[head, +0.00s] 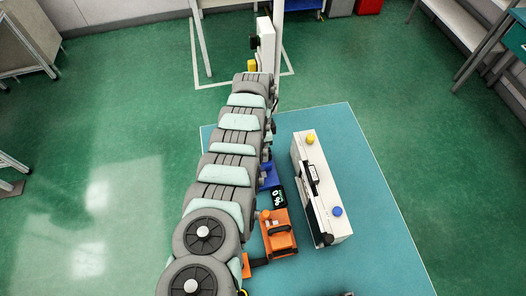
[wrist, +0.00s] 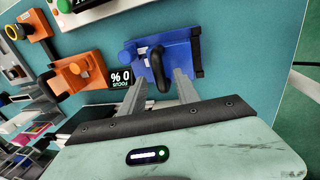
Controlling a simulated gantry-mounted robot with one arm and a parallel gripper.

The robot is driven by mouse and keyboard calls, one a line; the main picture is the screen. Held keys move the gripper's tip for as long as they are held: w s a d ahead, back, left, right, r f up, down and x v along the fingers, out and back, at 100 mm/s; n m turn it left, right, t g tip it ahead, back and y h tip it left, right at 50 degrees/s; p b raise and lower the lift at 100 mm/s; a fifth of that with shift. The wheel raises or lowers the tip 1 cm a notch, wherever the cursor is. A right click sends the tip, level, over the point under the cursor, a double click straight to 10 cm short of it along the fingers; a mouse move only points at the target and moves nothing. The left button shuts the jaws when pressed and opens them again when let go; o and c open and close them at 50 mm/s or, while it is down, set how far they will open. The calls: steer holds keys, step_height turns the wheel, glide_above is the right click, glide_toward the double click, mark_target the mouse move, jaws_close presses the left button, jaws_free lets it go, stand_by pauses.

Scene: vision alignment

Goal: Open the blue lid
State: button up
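The blue lid (wrist: 170,58) is in the wrist view, upper middle, with a curved black handle (wrist: 159,72) on it. It looks closed, though I cannot be sure. My gripper (wrist: 160,80) is in front of it, its two grey fingers apart with the handle between them. I cannot tell whether either finger touches the handle. In the head view a piece of the blue part (head: 269,176) shows at the right edge of my arm. My arm hides the rest of it and my gripper there.
In the head view, a long white box (head: 335,212) with yellow and blue knobs stands to the right on the teal mat (head: 375,200). The mat's right side is clear.

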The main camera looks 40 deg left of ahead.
steer(key=shift+f, duration=0.2)
steer(key=shift+c, duration=0.4)
jaws_close()
stand_by(0.9)
